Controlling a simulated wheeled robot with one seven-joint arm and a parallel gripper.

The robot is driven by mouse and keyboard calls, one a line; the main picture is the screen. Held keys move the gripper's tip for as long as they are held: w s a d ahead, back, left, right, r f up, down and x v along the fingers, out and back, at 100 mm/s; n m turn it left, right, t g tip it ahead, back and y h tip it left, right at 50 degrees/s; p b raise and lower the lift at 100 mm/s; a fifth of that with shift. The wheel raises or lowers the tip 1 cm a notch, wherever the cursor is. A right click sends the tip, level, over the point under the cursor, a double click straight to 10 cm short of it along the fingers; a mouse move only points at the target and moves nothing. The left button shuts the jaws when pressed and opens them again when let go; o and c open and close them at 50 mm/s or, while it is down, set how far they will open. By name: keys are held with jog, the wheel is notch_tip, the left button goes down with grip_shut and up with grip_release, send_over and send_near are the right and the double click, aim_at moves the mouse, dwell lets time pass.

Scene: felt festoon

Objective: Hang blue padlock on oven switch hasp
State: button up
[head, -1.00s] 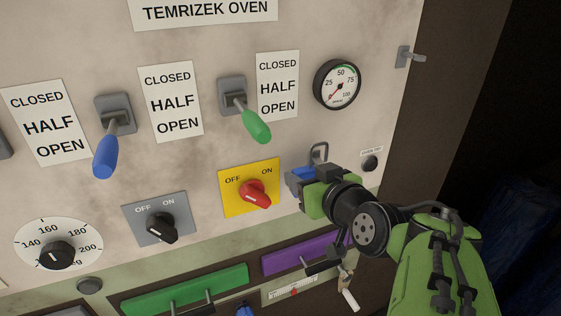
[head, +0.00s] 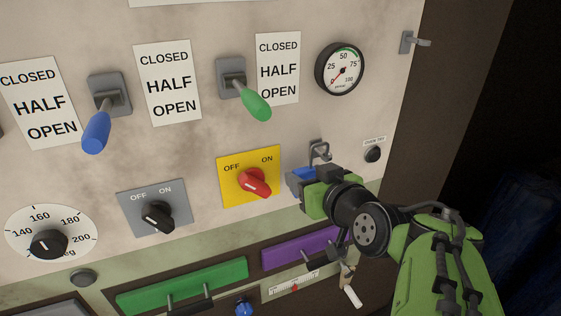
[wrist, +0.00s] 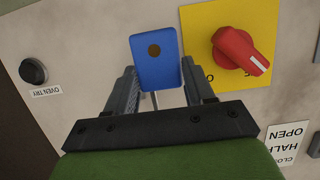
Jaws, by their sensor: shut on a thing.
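My gripper (head: 314,188) is shut on the blue padlock (head: 303,174), just right of the red oven switch. The padlock's blue body with a brown round spot shows between the fingers in the wrist view (wrist: 154,58). A thin grey bar, seemingly part of its shackle, runs from the body towards my gripper there. The red switch (head: 254,183) sits on a yellow OFF/ON plate (head: 236,191). A grey metal fitting (head: 319,147) with a loop shows just above my gripper. I cannot tell hasp from shackle there, nor whether the shackle passes through.
A black button (head: 373,154) with a label is to the right. Green (head: 257,105) and blue (head: 97,131) levers stick out at upper left. A purple handle plate (head: 292,248) and a hanging white-tipped part (head: 352,296) are below my gripper.

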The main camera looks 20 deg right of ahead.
jog(key=shift+f+b, duration=1.05)
jog(key=o, duration=1.3)
